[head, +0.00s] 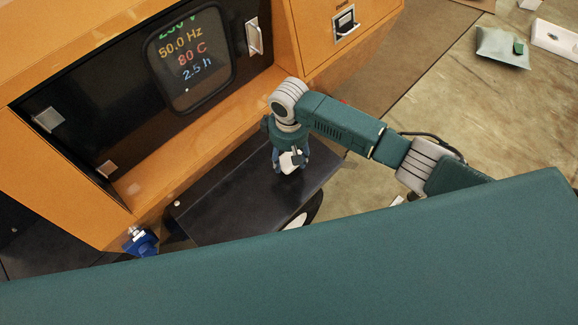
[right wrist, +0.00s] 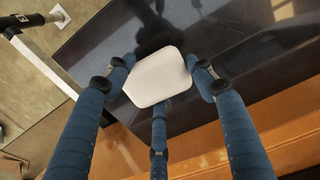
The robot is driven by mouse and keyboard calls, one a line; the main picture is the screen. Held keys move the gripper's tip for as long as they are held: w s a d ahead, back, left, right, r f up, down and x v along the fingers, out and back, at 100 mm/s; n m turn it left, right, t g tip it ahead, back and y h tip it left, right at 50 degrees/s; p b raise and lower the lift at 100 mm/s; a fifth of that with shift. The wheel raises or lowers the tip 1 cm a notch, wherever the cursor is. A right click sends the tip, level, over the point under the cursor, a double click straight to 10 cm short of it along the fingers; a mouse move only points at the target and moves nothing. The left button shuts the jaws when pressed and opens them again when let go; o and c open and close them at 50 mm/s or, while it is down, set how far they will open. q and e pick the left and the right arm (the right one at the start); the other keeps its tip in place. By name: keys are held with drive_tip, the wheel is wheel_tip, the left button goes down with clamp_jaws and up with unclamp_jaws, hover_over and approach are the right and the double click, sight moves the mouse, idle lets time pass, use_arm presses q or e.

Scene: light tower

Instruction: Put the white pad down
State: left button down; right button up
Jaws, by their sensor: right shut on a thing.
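The white pad (head: 289,163) is a small pale plate with rounded corners. It is in my right gripper (head: 290,166), over the dark tabletop (head: 235,203) in the head view. In the right wrist view the white pad (right wrist: 160,78) sits between the blue fingers of my right gripper (right wrist: 160,84), which are shut on it. The glossy dark tabletop (right wrist: 245,45) lies behind it. I cannot tell whether the pad touches the tabletop. My left gripper is not in view.
An orange cabinet (head: 185,185) with a dark panel and a lit display (head: 190,50) stands along the table's far side. A blue fitting (head: 141,242) is at its lower corner. The tabletop left of my right gripper is mostly clear.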

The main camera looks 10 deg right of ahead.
sight(289, 165)
wheel_tip(289, 165, down, 4)
drive_tip(key=b, duration=0.3)
drive_tip(key=shift+r, duration=0.1)
drive_tip(key=o, duration=1.1)
